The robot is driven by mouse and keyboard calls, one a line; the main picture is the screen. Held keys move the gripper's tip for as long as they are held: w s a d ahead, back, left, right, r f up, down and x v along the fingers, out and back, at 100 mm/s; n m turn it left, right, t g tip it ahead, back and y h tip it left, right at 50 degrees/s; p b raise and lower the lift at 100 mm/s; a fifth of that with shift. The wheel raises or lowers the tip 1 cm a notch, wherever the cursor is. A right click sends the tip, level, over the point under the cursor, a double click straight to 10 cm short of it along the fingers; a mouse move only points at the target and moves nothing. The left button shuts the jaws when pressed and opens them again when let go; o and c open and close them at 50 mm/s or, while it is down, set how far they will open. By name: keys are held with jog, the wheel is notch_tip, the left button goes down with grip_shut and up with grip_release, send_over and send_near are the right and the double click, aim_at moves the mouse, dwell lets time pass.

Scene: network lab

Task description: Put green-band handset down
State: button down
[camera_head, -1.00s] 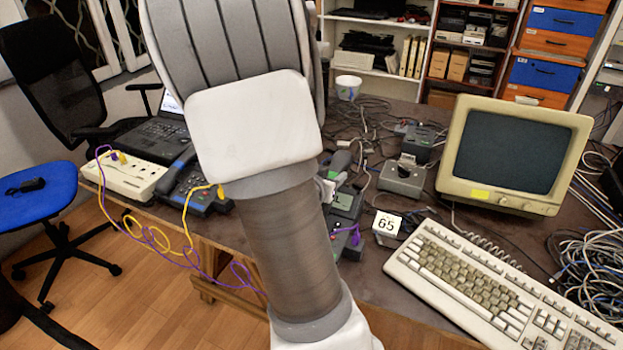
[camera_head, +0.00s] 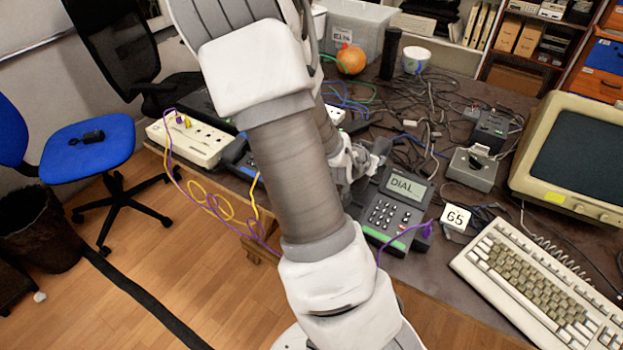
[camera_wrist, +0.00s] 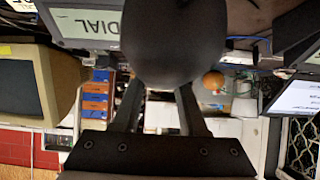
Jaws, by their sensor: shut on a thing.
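The green-band phone (camera_head: 396,208) stands on the desk right of my arm in the head view, its screen reading DIAL and a green strip along its front edge. Its screen also shows upside down in the wrist view (camera_wrist: 85,22). My gripper (camera_wrist: 160,88) is shut on a dark handset (camera_wrist: 172,40), which fills the top middle of the wrist view. In the head view my gripper (camera_head: 352,162) is beside the phone's upper left. The handset is mostly hidden there, and its green band cannot be made out. My arm covers the phone's left side.
A grey box (camera_head: 472,168) and loose cables lie behind the phone. A purple cable (camera_head: 427,229) plugs into its right side.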

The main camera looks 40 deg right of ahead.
jog(key=w+a+f, duration=0.2)
jog(key=w, duration=0.1)
jog(key=w+a+f, duration=0.2)
jog(key=w+f, duration=0.1)
jog(key=w+a+f, duration=0.2)
jog(key=w+a, duration=0.1)
jog(key=w, duration=0.1)
jog(key=shift+f, duration=0.15)
jog(key=shift+f+b, duration=0.6)
jog(key=shift+f, duration=1.35)
jog(key=shift+f, duration=0.15)
jog(key=shift+c, duration=2.2)
grip_release()
